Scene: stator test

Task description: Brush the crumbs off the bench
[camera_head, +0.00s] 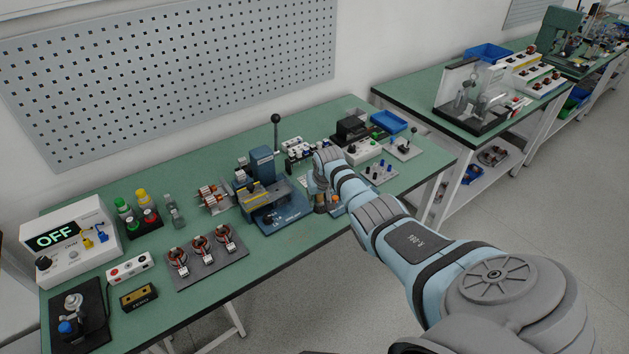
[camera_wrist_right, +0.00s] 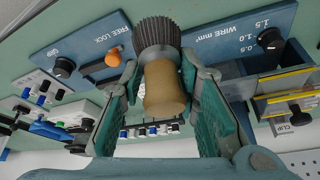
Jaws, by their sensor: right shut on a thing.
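My right gripper (camera_head: 321,190) is over the front edge area of the green bench (camera_head: 215,270), right of the blue press-like machine. In the right wrist view my right gripper (camera_wrist_right: 165,95) is shut on a brush (camera_wrist_right: 163,85). The brush has a tan, rounded handle between the finger pads and a dark, ribbed bristle head beyond them. In the head view the brush (camera_head: 320,205) shows small and dark below the fingers. I cannot make out crumbs clearly in either view. My left gripper is not in view.
The blue machine (camera_head: 277,216) stands close left of my gripper. A grey plate with coil parts (camera_head: 207,262) lies further left. A white meter reading OFF (camera_head: 65,240) stands at the far left. A white box (camera_head: 363,152) and a blue tray (camera_head: 388,121) stand behind right.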

